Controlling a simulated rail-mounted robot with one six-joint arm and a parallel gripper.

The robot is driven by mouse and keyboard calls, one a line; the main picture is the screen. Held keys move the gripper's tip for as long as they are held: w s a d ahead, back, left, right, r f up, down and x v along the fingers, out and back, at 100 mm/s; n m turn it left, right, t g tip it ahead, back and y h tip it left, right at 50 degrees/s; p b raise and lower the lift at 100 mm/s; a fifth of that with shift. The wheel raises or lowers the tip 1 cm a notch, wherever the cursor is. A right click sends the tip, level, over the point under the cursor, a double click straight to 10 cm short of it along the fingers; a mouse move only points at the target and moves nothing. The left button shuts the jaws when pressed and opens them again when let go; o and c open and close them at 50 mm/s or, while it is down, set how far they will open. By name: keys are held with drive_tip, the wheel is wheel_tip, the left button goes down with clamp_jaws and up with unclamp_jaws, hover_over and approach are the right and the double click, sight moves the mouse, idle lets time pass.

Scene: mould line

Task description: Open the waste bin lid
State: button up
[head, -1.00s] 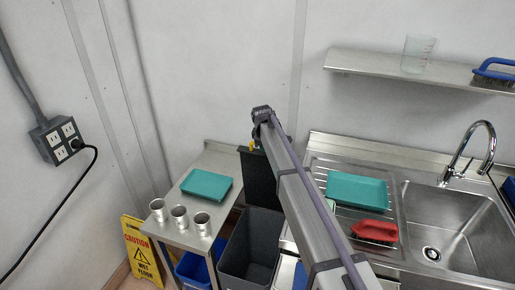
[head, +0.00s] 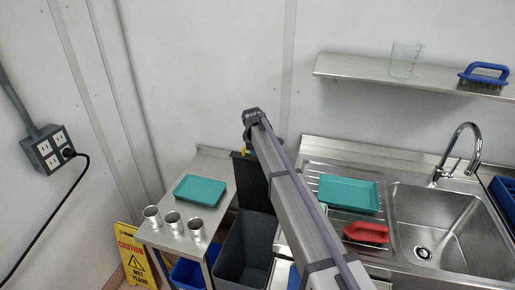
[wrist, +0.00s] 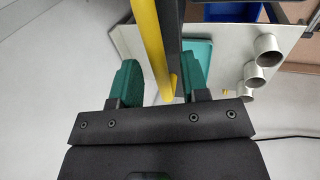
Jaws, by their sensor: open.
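The dark grey waste bin (head: 246,245) stands between the side table and the sink unit. Its open top shows the inside. Its dark lid (head: 253,185) stands upright at the back of the bin, partly behind my arm. A bit of yellow handle (head: 245,152) shows at the lid's top edge. In the wrist view the yellow handle bar (wrist: 150,45) runs between the green fingers of my gripper (wrist: 157,80), with a dark edge of the lid (wrist: 173,45) beside it. The fingers are open, with gaps to the bar. My gripper is hidden in the head view.
The steel side table (head: 184,238) on the left holds a teal tray (head: 200,190) and several metal cups (head: 173,223). A yellow caution sign (head: 136,255) stands left of it.

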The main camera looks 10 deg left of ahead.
drive_tip(key=p+v, duration=0.7)
drive_tip(key=v, duration=0.2)
drive_tip(key=shift+f, duration=0.1)
drive_tip(key=s+d+f+m+g+b, duration=0.1)
drive_tip(key=s+d+f+m+b, duration=0.3)
drive_tip(key=s+d, duration=0.7)
drive_tip(key=s+d+f+m+g+b, duration=0.1)
drive_tip(key=s+d+f+m+b, duration=0.2)
drive_tip(key=s+d+m, duration=0.4)
drive_tip(key=s+d+f+m+g+b, duration=0.1)
drive_tip(key=s+d+f+m+b, duration=0.3)
drive_tip(key=s+d, duration=1.1)
drive_tip(key=s+f+m, duration=0.1)
drive_tip(key=s, duration=0.4)
drive_tip(key=shift+s+d+m+g+b, duration=0.25)
drive_tip(key=shift+d+m+g+b, duration=0.05)
drive_tip(key=shift+d+m, duration=0.1)
